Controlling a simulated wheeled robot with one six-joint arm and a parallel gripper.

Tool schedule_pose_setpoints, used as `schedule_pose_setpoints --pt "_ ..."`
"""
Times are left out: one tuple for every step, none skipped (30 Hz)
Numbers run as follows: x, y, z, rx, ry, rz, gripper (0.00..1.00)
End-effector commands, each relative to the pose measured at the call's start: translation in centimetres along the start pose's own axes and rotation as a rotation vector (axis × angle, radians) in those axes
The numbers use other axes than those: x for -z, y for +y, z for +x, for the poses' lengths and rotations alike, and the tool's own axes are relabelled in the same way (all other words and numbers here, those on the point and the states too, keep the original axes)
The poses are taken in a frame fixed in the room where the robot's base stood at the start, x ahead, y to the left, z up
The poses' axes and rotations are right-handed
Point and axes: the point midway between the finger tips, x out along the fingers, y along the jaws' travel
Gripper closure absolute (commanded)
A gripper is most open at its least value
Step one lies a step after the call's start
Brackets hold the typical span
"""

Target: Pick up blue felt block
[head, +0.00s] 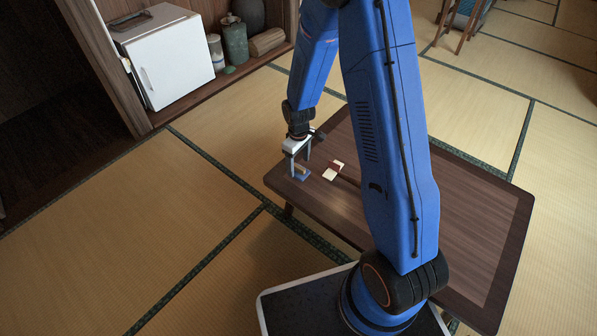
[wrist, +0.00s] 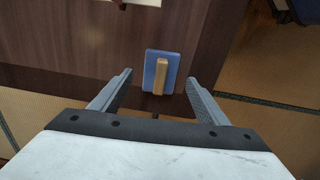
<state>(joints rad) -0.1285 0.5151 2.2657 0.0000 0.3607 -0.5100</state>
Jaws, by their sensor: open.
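The blue felt block (wrist: 150,66) is a blue rectangular pad with a light wooden grip bar (wrist: 161,77) along its middle. It lies near the left corner of the dark low table (head: 477,215). In the head view the block (head: 304,177) shows small, just under my gripper (head: 301,166). In the wrist view my gripper (wrist: 160,84) is open and empty. Its two fingers stand apart on either side, with the block between and slightly beyond their tips. The fingers do not visibly touch it.
A white and dark red item (head: 334,170) lies on the table right of the block; its pale edge also shows at the top of the wrist view. A white box-like cabinet (head: 178,62) and jars stand in the wooden alcove. Tatami floor (head: 130,230) is clear at left.

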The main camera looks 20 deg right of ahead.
Motion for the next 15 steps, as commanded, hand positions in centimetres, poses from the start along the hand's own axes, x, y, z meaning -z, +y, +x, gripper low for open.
schedule_pose_setpoints --pt "-0.1 -0.1 0.8 0.001 -0.003 0.000 0.31" --pt "-0.1 -0.1 1.1 0.001 -0.002 0.000 0.31" --pt "-0.1 -0.1 1.5 0.001 -0.002 0.000 0.31" --pt "-0.1 -0.1 1.8 0.001 -0.002 0.000 0.31" --pt "-0.1 -0.1 2.0 0.001 -0.002 0.000 0.31" --pt "0.0 -0.1 2.2 0.001 -0.001 0.000 0.31" --pt "0.0 -0.1 2.4 0.001 -0.001 0.000 0.31" --pt "0.0 0.0 2.5 0.000 -0.001 0.000 0.31" --pt "0.0 0.0 2.6 0.000 0.000 0.000 0.31" --pt "0.0 0.0 2.6 0.000 0.000 0.000 0.31" --pt "0.0 0.0 2.6 0.000 0.000 0.000 0.31" --pt "0.0 0.0 2.6 0.000 0.000 0.000 0.31" --pt "0.0 0.0 2.6 0.000 0.000 0.000 0.31" --pt "0.0 0.0 2.6 0.000 0.000 0.000 0.31" --pt "0.0 0.0 2.6 0.000 0.000 0.000 0.31"
